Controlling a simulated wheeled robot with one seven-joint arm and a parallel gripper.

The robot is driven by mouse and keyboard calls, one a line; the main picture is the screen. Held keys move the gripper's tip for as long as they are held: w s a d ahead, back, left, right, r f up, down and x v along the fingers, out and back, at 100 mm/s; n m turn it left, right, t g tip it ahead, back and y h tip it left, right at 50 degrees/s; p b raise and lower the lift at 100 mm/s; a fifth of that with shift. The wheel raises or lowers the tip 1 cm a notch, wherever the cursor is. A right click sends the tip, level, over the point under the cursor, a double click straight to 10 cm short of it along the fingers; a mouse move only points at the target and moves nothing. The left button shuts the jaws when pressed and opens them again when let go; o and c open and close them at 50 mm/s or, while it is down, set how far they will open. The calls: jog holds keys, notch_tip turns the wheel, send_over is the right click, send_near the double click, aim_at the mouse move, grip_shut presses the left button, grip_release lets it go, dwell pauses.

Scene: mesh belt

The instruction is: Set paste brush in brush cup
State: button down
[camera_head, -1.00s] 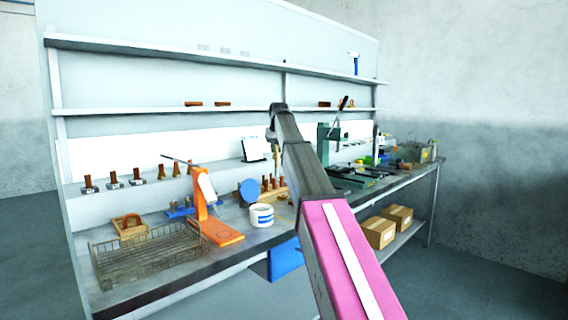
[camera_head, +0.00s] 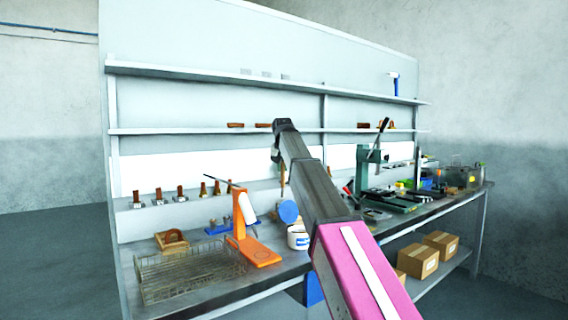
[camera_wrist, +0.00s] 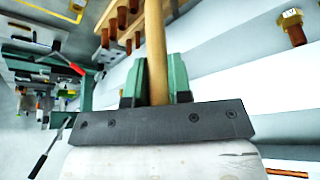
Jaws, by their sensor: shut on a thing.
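My gripper (camera_wrist: 156,78) is shut on a wooden handle, which I take to be the paste brush (camera_wrist: 155,35). Green fingers press on both sides of the handle, and the brush's far end is out of the wrist view. In the head view the brush (camera_head: 283,184) hangs below the arm's end, above the bench. A white tub with a blue band (camera_head: 298,241) stands on the bench below it, beside a round blue piece (camera_head: 289,211). I cannot tell which container is the brush cup.
An orange stand (camera_head: 262,254) and a wire basket (camera_head: 190,275) are on the bench to the left. A green press (camera_head: 362,172) stands to the right. A shelf (camera_head: 215,131) runs along the back above the bench.

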aim_at(283, 196)
jog(key=shift+f, duration=6)
jog(key=c, duration=1)
grip_release()
jog(key=shift+o, duration=0.2)
jog(key=shift+s, duration=0.1)
jog(key=s, duration=0.3)
jog(key=shift+s, duration=0.3)
jog(key=shift+r, duration=0.1)
